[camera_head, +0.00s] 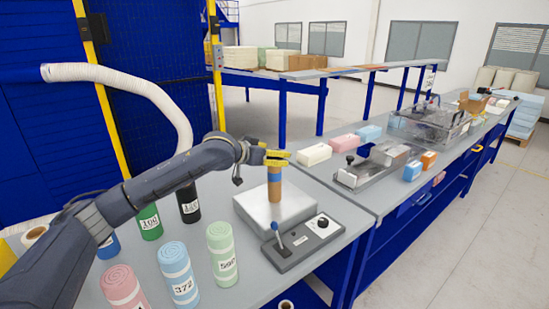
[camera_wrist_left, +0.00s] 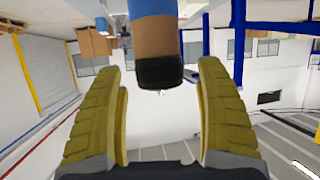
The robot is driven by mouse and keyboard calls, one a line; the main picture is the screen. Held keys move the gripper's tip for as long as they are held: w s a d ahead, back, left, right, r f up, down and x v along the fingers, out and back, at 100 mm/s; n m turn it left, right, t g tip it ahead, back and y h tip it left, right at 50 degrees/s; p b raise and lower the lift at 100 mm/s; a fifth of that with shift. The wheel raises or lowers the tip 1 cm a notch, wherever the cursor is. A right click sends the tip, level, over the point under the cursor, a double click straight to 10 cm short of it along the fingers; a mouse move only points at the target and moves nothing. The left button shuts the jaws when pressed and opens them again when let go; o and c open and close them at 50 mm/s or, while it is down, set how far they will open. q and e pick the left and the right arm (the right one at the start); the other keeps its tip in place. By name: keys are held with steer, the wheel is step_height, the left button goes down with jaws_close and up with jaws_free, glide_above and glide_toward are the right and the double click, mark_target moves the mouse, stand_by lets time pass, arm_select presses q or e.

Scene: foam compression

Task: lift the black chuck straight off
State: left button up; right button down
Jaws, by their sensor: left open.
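The black chuck (camera_wrist_left: 160,72) is a black cap on the end of a brown cylinder (camera_wrist_left: 156,38) with a blue band. In the head view this cylinder (camera_head: 274,190) stands upright on a silver metal block (camera_head: 260,213); the yellow fingers hide its top. My left gripper (camera_head: 279,157) is at the top of the cylinder, fingers reaching in from the left. In the left wrist view its fingers (camera_wrist_left: 162,85) are spread wide, one on each side of the black chuck, with gaps on both sides. My right gripper is in neither view.
A control box (camera_head: 302,243) with a lever stands in front of the block. Numbered rolls, including green (camera_head: 222,262), blue (camera_head: 179,275), pink (camera_head: 122,288) and black (camera_head: 189,205), stand at the left. Foam blocks (camera_head: 314,154) and a metal fixture (camera_head: 372,165) lie further right.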

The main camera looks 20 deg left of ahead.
arm_select(q)
steer(key=shift+w+d+f, duration=0.1)
steer(key=shift+w+f, duration=0.05)
steer(key=shift+w, duration=0.15)
steer(key=shift+c, duration=0.3)
steer(key=c, duration=1.3)
